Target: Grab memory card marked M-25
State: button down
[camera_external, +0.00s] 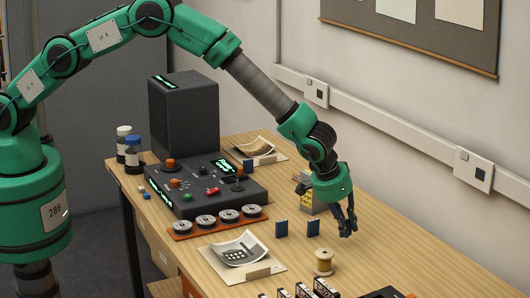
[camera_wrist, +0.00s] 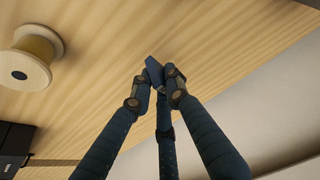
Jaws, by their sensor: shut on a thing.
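My gripper (camera_external: 347,230) is low over the right part of the wooden table, its fingers pointing down. In the wrist view its fingers (camera_wrist: 157,82) are closed on a small dark blue card (camera_wrist: 153,67), which pokes out past the fingertips. No marking can be read on it, and it cannot be made out in the external view. Two other blue cards stand upright on the table left of my gripper, one nearer (camera_external: 313,228) and one farther left (camera_external: 281,229). Their markings are too small to read.
A thread spool (camera_external: 324,262) stands just in front of my gripper and also shows in the wrist view (camera_wrist: 32,58). A photo print (camera_external: 240,252) and a control console (camera_external: 205,185) lie to the left. Black boxes (camera_external: 325,289) line the front edge.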

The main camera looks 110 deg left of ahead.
jog(key=s+d, duration=0.1)
jog(key=s, duration=0.4)
jog(key=s+d+r, duration=0.1)
jog(key=s, duration=0.4)
jog(key=s+d, duration=0.1)
jog(key=s, duration=0.4)
jog(key=shift+s+d+r+b, duration=0.1)
jog(key=shift+s+r+b, duration=0.1)
jog(key=shift+s+b, duration=0.2)
